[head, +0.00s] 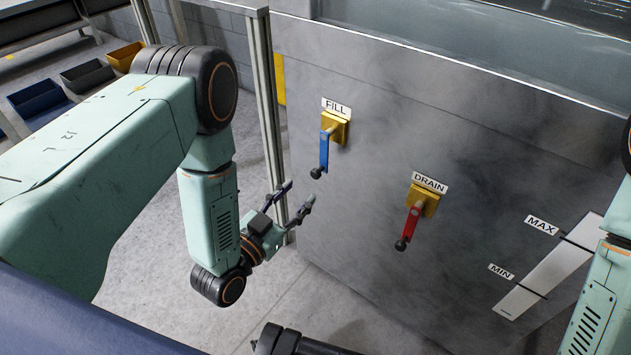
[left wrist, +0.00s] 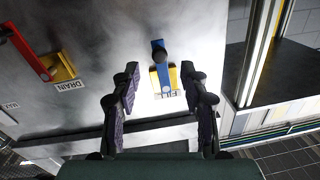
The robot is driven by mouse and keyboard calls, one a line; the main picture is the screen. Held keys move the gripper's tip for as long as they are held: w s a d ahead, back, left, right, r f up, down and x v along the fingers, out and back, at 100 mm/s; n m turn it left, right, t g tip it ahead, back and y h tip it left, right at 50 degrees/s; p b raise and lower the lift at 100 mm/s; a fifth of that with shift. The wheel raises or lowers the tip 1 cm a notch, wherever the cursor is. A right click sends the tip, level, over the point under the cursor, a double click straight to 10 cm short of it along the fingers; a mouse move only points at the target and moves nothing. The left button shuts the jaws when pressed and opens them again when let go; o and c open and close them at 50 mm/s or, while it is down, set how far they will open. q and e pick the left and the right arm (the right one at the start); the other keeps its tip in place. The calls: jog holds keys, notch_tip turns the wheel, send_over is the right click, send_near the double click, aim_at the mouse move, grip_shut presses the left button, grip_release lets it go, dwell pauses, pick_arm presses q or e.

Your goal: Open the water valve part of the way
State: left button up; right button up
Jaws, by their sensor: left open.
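The water valve marked FILL has a blue lever (head: 324,153) with a black knob, hanging down from a yellow mount (head: 340,128) on the grey tank panel. My left gripper (head: 297,194) is open and empty, below and left of that lever in the head view. In the left wrist view the blue lever (left wrist: 158,47) and yellow mount (left wrist: 155,82) show between and beyond the two spread fingers of my left gripper (left wrist: 160,73). Neither finger visibly touches the lever. My right gripper is not seen.
A red DRAIN lever (head: 411,221) hangs down right of the blue one. A MAX/MIN level gauge (head: 545,272) is farther right. A metal frame post (head: 268,110) stands left of the panel. Bins (head: 40,97) sit at the far left.

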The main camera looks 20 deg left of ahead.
aim_at(314, 176)
pick_arm(q)
jog(key=b+x, duration=0.2)
jog(key=x, duration=0.4)
jog(key=shift+w+d, duration=0.2)
jog(key=shift+w, duration=0.1)
jog(key=shift+w+d+r+b, duration=0.15)
jog(key=shift+w+b, duration=0.15)
jog(key=shift+w, duration=0.15)
grip_shut()
